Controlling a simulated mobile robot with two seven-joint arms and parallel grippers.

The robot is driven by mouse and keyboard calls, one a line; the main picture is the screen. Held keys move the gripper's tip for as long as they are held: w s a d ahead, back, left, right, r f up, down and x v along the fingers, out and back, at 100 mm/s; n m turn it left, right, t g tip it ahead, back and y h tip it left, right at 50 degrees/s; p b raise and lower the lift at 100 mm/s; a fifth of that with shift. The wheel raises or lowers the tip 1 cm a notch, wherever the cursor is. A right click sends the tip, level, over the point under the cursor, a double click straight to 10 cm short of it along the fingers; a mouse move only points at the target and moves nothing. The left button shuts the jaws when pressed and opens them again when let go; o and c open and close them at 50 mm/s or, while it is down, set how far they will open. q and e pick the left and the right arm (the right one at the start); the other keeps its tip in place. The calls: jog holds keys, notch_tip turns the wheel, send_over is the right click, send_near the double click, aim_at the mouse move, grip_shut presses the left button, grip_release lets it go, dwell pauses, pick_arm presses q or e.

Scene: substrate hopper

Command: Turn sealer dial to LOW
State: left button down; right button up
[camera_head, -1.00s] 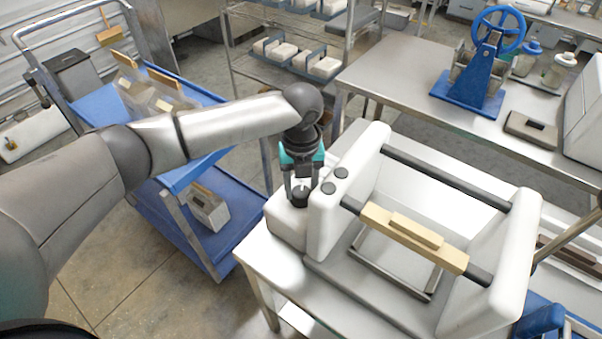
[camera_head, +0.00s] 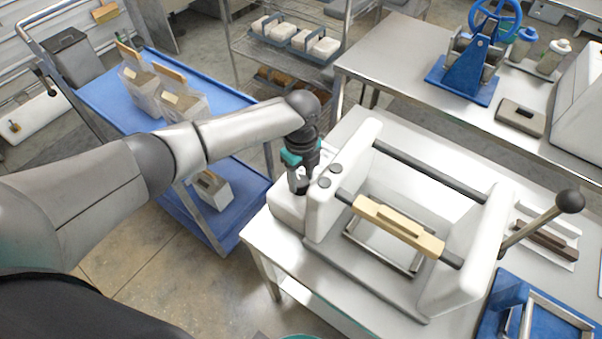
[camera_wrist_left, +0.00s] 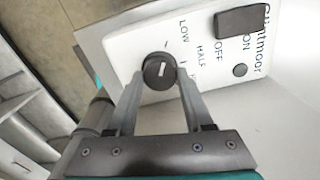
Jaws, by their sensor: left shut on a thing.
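The sealer (camera_head: 340,190) is a white machine with two upright side walls and a wooden-handled bar across it. Its dial (camera_wrist_left: 160,72) is a round black knob with a white line, on a white panel in the left wrist view. LOW and HALF are printed near it, and a third label is partly hidden by a finger. I cannot tell for sure which label the line points at. My left gripper (camera_head: 299,186) reaches down to the low box at the sealer's left side and is shut on the dial, one finger on each side. In the head view the gripper hides the dial.
A black switch (camera_wrist_left: 240,20) marked ON and OFF sits on the panel near the dial. A blue cart (camera_head: 100,98) with bags stands at left. A steel table (camera_head: 420,70) with a blue hand-wheel press (camera_head: 470,70) is behind. A black-knobbed lever (camera_head: 569,201) rises at right.

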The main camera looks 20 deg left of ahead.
aim_at(301, 181)
dwell(0.4)
pick_arm(q)
jog(key=shift+c, duration=1.5)
grip_release()
jog(key=shift+r, duration=0.1)
notch_tip(301, 181, up, 15)
